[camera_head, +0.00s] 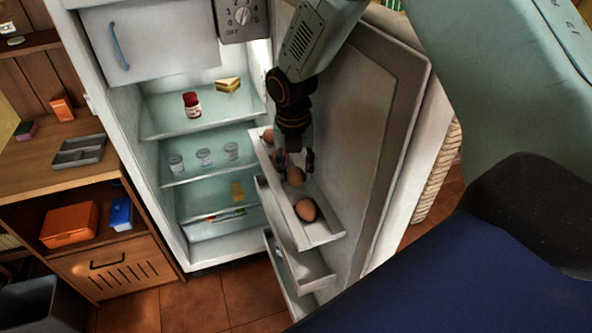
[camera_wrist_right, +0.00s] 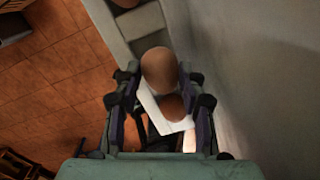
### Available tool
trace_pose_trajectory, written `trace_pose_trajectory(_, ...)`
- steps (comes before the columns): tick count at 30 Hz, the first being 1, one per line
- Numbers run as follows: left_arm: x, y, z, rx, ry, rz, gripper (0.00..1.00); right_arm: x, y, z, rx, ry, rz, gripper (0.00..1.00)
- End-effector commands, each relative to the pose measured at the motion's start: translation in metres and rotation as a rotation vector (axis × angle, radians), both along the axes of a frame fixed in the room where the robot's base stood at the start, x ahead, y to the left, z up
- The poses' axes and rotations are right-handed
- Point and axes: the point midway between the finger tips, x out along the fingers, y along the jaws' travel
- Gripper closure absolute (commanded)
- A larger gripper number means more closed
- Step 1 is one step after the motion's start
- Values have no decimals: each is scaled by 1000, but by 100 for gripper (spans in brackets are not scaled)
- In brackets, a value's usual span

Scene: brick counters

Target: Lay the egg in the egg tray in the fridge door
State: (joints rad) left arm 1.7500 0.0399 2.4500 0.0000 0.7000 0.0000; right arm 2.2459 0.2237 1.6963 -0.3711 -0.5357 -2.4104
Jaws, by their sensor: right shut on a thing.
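The egg tray (camera_head: 324,231) is the top shelf on the inside of the open fridge door. My right gripper (camera_head: 295,165) reaches down over it, shut on a brown egg (camera_head: 296,177). This egg also shows between the fingertips in the right wrist view (camera_wrist_right: 159,67). It is at the tray, but I cannot tell whether it touches the bottom. Another egg (camera_head: 306,209) lies in the near end of the tray, and one more (camera_head: 268,136) is at the far end. A darker egg (camera_wrist_right: 173,107) shows below the held one in the wrist view. My left gripper is not in view.
The fridge door (camera_head: 365,120) stands close beside my right gripper. Lower door shelves (camera_head: 312,270) hang below the tray. Inside the fridge are a red-lidded jar (camera_head: 192,104), a sandwich (camera_head: 228,85) and several glasses (camera_head: 204,156). A wooden counter (camera_head: 35,170) stands at left.

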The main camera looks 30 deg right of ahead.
Motion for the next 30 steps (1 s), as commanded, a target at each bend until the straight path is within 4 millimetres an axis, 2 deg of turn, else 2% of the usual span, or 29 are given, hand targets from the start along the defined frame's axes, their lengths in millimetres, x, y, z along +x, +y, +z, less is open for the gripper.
trace_pose_trajectory(3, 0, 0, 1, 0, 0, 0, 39, 0, -1, -13, -1, 1, 0, 75)
trace_pose_trajectory(18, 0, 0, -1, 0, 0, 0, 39, 1, -2, -20, 0, 0, -1, 75)
trace_pose_trajectory(19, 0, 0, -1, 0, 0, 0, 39, 1, -2, -20, 0, 0, -1, 59)
trace_pose_trajectory(27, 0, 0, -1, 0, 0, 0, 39, 1, -2, -19, -1, -1, 0, 36)
trace_pose_trajectory(30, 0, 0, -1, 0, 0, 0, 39, 1, -2, -19, -1, -1, 0, 36)
